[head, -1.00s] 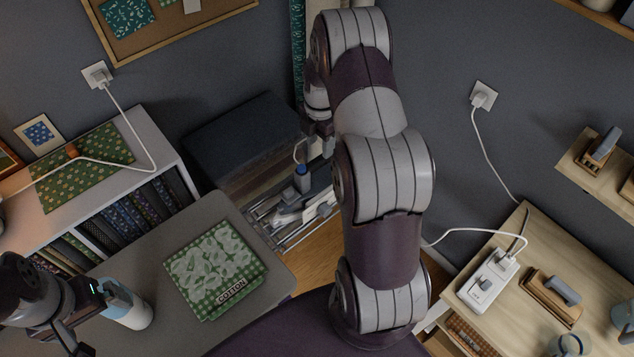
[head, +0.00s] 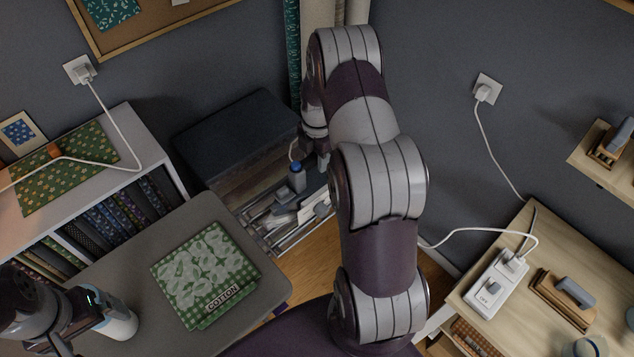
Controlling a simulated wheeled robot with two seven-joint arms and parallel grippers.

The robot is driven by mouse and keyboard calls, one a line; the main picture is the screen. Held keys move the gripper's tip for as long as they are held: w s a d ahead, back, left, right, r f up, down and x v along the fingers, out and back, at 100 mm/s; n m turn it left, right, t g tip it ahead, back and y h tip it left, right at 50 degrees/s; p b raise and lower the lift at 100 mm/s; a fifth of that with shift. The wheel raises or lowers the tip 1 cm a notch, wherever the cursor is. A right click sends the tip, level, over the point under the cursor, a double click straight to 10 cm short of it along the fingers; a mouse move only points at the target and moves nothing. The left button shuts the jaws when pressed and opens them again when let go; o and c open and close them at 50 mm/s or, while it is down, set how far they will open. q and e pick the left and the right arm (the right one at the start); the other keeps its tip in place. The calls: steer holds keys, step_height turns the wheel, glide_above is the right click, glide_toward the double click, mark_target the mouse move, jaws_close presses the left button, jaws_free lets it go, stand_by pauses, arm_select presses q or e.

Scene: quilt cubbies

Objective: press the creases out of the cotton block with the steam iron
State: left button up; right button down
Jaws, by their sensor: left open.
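The cotton block (head: 205,272) is a folded green gingham cloth with a pale leafy pattern and a "COTTON" label. It lies on the grey table (head: 262,298). My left gripper (head: 82,312) is open at the lower left, left of the cloth, beside a light-blue and white rounded object (head: 119,322). The gripper partly hides that object, and I cannot tell what it is or whether they touch. My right gripper (head: 322,158) is over an open drawer at the back, with its fingers mostly hidden by my arm. No steam iron is clearly visible.
The open drawer (head: 268,238) holds a blue-capped bottle (head: 297,177) and tools. A white cord (head: 126,135) crosses the left bookshelf (head: 150,140) and leaves the picture. A power strip (head: 496,284) and a wooden-based block (head: 563,298) sit on the right bench (head: 522,228).

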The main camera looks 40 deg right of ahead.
steer(key=shift+w+r+p, duration=0.1)
steer(key=shift+r+p, duration=0.3)
steer(key=shift+r, duration=0.15)
steer(key=shift+r+p, duration=1.95)
steer(key=shift+r, duration=0.65)
arm_select(q)
step_height(320, 180, up, 4)
steer(key=shift+r, duration=0.25)
